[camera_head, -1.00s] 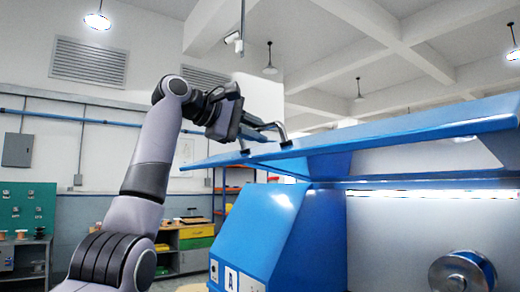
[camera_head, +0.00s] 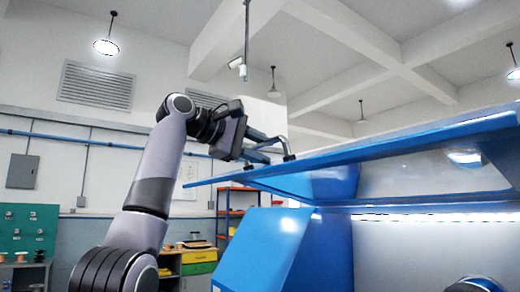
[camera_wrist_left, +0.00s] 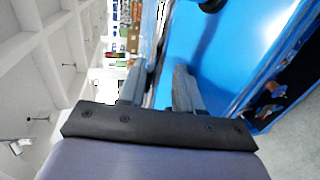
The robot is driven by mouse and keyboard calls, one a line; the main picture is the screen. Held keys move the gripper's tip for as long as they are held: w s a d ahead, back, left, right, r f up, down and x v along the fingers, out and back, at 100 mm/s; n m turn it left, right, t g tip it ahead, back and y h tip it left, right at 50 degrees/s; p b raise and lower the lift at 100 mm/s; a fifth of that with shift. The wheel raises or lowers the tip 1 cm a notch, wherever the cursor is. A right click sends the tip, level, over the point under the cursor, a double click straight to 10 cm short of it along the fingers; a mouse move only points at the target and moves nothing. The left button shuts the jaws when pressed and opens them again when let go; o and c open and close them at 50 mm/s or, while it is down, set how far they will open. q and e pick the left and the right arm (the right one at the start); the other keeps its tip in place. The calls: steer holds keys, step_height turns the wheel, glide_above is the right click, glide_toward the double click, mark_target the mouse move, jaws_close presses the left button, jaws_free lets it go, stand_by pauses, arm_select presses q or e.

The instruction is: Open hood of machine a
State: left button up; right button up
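Machine a's blue hood (camera_head: 350,154) is raised, a wide panel tilted above the blue machine housing (camera_head: 258,250), with a clear gap between them. My left gripper (camera_head: 270,162) is at the hood's left part, its fingers reaching down to the upper surface at two dark spots. Whether they press on it or hold a handle is unclear. In the left wrist view, the two grey fingers (camera_wrist_left: 158,72) stand apart with nothing clearly held between them, and the hood (camera_wrist_left: 205,55) fills the area beyond and right. My right gripper is not in view.
Behind stand a shelf with orange uprights (camera_head: 221,212), a drawer cabinet (camera_head: 198,268) and a green pegboard (camera_head: 28,226). The air above the hood is free.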

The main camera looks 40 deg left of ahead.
arm_select(q)
steer(key=b+v, duration=0.1)
steer(key=v, duration=0.6)
steer(key=shift+b, duration=0.4)
steer(key=shift+s+a, duration=0.1)
